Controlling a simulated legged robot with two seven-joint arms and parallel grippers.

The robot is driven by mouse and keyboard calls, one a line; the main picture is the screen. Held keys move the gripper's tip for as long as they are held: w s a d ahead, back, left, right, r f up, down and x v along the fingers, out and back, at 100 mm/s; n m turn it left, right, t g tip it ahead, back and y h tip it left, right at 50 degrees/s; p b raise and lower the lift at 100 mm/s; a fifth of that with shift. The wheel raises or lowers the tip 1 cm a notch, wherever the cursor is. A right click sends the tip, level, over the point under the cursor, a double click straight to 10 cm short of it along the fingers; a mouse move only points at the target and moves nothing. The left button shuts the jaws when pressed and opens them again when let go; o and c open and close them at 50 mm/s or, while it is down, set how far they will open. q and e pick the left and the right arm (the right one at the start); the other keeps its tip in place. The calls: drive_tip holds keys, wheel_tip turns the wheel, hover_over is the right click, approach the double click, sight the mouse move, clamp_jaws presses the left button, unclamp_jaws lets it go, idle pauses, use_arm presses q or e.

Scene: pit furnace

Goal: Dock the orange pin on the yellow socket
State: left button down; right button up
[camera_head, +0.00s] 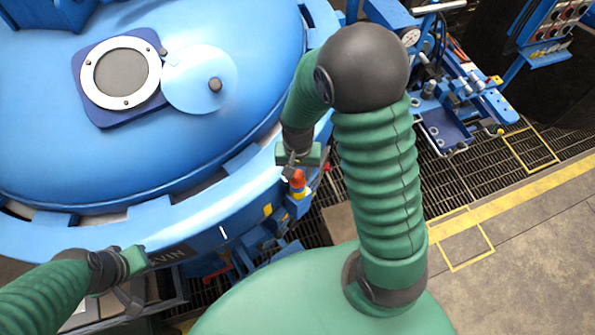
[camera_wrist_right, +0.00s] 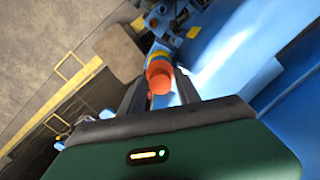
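The orange pin (camera_head: 297,178) is at the rim of the big blue furnace, just below my right gripper (camera_head: 291,164). In the right wrist view the orange pin (camera_wrist_right: 160,78) shows end-on, with a yellow band (camera_wrist_right: 158,55) behind it that looks like the socket. How far the pin sits in it cannot be told. The two dark fingers of my right gripper (camera_wrist_right: 160,92) are apart, one on each side of the pin, with gaps visible. My left gripper (camera_head: 135,262) is near the furnace's lower front; its fingers cannot be made out.
The blue furnace lid (camera_head: 200,130) fills the left, with a round window (camera_head: 120,72). A blue valve stand (camera_head: 450,110) is at the upper right. Dark floor grating (camera_head: 480,165) and bare concrete floor (camera_head: 530,260) lie right of my right arm.

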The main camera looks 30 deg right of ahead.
wheel_tip(320, 180, up, 10)
drive_tip(key=p, duration=0.8)
drive_tip(key=shift+f, duration=0.15)
